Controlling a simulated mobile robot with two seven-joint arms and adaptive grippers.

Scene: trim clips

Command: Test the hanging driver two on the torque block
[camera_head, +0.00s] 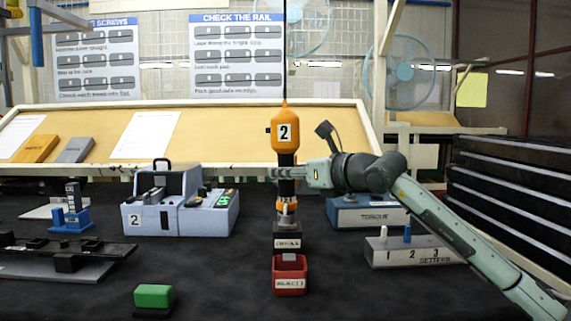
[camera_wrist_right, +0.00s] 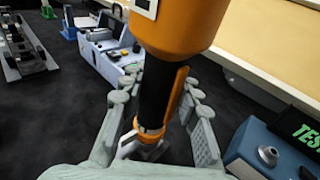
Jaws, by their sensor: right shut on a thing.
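Driver two (camera_head: 284,132) hangs upright from a thin cable at the middle of the head view. It has an orange top marked 2, a black grip and an orange collar near its tip. My right gripper (camera_head: 288,173) is shut on the black grip from the right. In the wrist view the fingers (camera_wrist_right: 156,97) lie on both sides of the driver (camera_wrist_right: 157,85). The torque block (camera_head: 367,213), blue and labelled TORQUE, stands on the table to the right of the driver. It also shows in the wrist view (camera_wrist_right: 252,150), partly cut off. My left gripper is not in view.
Below the driver stand a small labelled dark block (camera_head: 287,243) and a red bin (camera_head: 290,278). A grey setters block (camera_head: 415,251) sits under my right forearm. A grey-blue station (camera_head: 205,215) marked 2 stands left. A green block (camera_head: 153,296) lies front left.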

